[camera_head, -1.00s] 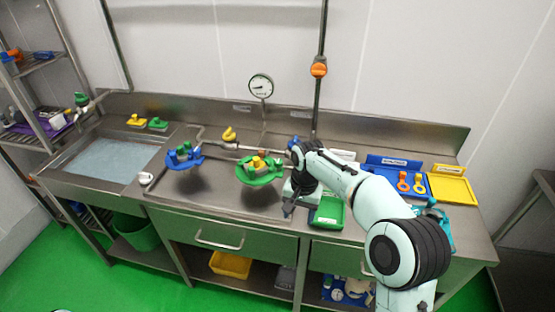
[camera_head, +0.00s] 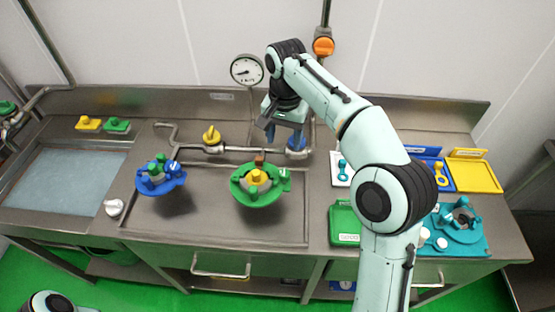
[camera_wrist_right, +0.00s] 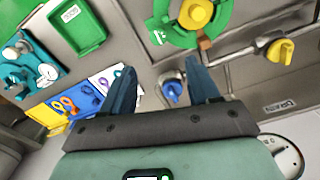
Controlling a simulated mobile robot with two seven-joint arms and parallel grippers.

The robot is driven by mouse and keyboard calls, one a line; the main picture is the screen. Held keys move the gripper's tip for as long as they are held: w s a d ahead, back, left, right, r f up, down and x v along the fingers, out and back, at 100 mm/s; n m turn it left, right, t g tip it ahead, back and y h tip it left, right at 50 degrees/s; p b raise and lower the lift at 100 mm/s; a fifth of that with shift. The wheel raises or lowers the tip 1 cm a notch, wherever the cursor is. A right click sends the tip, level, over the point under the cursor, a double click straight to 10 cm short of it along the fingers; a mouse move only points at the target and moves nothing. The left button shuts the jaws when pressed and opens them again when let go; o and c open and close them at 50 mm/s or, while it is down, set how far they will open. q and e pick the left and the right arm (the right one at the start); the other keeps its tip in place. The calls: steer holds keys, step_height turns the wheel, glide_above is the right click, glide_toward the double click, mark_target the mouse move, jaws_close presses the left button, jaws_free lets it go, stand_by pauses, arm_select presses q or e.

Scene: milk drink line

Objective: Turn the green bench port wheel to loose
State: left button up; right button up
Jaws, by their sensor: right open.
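The green bench port wheel (camera_head: 241,192) lies over the steel bench middle, with a yellow hub (camera_head: 257,177) and a small brown block at its back edge. In the right wrist view the green wheel (camera_wrist_right: 222,20) is cut by the top edge. My right gripper (camera_head: 269,133) is raised behind and slightly right of the wheel, apart from it. In the right wrist view its fingers (camera_wrist_right: 160,68) are spread and empty; a blue valve knob (camera_wrist_right: 172,91) shows between them, with no visible grip. My left gripper is not in view.
A blue wheel (camera_head: 150,188) sits left of the green one. A pipe with a yellow valve knob (camera_head: 211,136) runs behind. A gauge (camera_head: 247,70) stands at the back wall. A green tray (camera_head: 344,224) and yellow tray (camera_head: 478,176) lie right. Bare bench surrounds the green wheel.

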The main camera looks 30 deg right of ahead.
mark_target(284, 173)
steer(key=f+b, duration=0.1)
steer(key=f, duration=0.6)
steer(key=f+b, duration=0.1)
steer(key=f, duration=0.3)
steer(key=shift+s+f+b, duration=0.1)
steer(key=shift+s+b, duration=0.2)
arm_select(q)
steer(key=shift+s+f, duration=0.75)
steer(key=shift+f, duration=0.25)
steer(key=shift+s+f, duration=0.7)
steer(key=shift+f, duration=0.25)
arm_select(e)
steer(key=shift+w+f, duration=0.1)
steer(key=shift+f, duration=0.6)
steer(key=shift+c, duration=0.2)
steer(key=c, duration=1)
